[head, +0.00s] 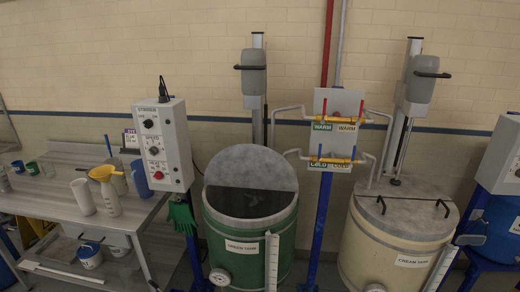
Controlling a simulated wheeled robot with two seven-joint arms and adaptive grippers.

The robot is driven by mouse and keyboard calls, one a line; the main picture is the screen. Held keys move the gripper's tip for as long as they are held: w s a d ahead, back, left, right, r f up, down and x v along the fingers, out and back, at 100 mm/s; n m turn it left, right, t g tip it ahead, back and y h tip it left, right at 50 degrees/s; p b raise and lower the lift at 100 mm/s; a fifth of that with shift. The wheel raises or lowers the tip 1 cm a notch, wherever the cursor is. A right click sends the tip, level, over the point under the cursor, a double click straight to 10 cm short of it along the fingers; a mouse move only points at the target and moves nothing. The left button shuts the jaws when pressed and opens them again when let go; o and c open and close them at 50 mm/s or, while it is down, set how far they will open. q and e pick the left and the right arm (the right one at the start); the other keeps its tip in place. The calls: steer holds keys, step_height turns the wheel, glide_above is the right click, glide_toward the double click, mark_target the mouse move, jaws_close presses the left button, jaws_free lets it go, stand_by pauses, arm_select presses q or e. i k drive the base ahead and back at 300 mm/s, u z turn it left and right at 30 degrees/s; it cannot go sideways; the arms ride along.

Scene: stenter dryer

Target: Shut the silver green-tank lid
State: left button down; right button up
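The green tank (247,252) stands in the middle of the head view, with its name label on the front. Its silver lid (250,167) shows as a grey half-disc at the back of the tank mouth and looks tilted up. In front of it the mouth is open and dark inside (250,203). I see no handle on the lid's visible face. Neither of my grippers is in view.
The cream tank (400,235) on the right has a closed top with two dark handles. A blue post with WARM and COLD valves (332,135) stands between the tanks. A control box (163,145) and a bench with jugs (60,205) are left.

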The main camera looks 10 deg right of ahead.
mark_target(242, 166)
steer(key=z, duration=0.7)
steer(key=i, duration=1.2)
steer(key=u, duration=0.2)
